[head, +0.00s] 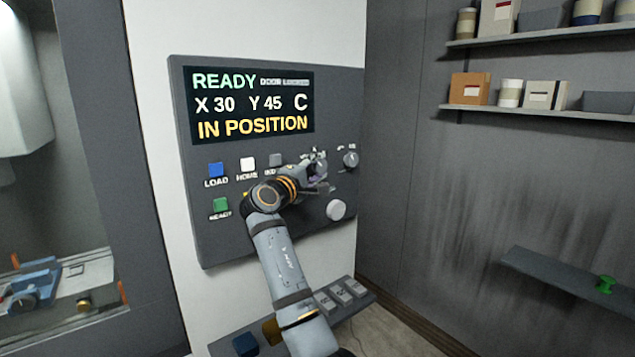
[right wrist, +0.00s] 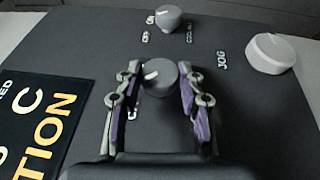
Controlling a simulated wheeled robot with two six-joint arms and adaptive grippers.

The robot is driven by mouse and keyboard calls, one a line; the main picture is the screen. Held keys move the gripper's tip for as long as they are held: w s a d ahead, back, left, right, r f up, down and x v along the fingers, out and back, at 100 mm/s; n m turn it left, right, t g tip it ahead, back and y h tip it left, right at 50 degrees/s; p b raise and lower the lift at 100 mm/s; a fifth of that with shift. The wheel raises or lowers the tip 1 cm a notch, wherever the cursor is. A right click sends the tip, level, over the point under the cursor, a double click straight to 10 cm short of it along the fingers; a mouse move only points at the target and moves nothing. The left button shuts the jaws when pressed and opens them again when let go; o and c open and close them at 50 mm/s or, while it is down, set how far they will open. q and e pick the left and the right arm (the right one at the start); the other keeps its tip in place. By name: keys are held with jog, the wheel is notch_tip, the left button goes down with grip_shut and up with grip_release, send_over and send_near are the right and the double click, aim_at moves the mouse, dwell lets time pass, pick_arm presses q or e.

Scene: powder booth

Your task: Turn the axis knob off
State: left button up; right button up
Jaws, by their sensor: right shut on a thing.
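A grey control panel (head: 228,243) on the white wall carries a screen (head: 250,104) reading READY, X 30, Y 45, C, IN POSITION. In the right wrist view, a round grey knob (right wrist: 160,78) with a white mark sits between the fingers of my right gripper (right wrist: 158,92). The gripper is shut on this knob. Its label is mostly hidden, so I cannot read whether it is the axis knob. In the head view my right gripper (head: 316,172) covers most of that knob. A second grey knob (head: 350,160) stands to its right; it also shows in the right wrist view (right wrist: 168,18). My left gripper is out of view.
A large white JOG dial (head: 336,210) is below right of the gripper. Blue LOAD (head: 216,170), white HOME (head: 247,164) and green READY (head: 220,205) buttons are to the left. A ledge (head: 345,310) juts out below. Shelves (head: 560,115) hang on the right wall.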

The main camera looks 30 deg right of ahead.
jog(key=shift+f+n+t+h+b, duration=0.3)
jog(key=shift+t+h+b, duration=0.2)
jog(key=shift+b, duration=0.5)
jog(key=shift+r+b, duration=0.15)
jog(key=shift+b, duration=0.2)
jog(key=shift+h, duration=0.3)
jog(key=o, duration=1.2)
jog(key=v, duration=0.7)
jog(key=shift+s+a, duration=0.15)
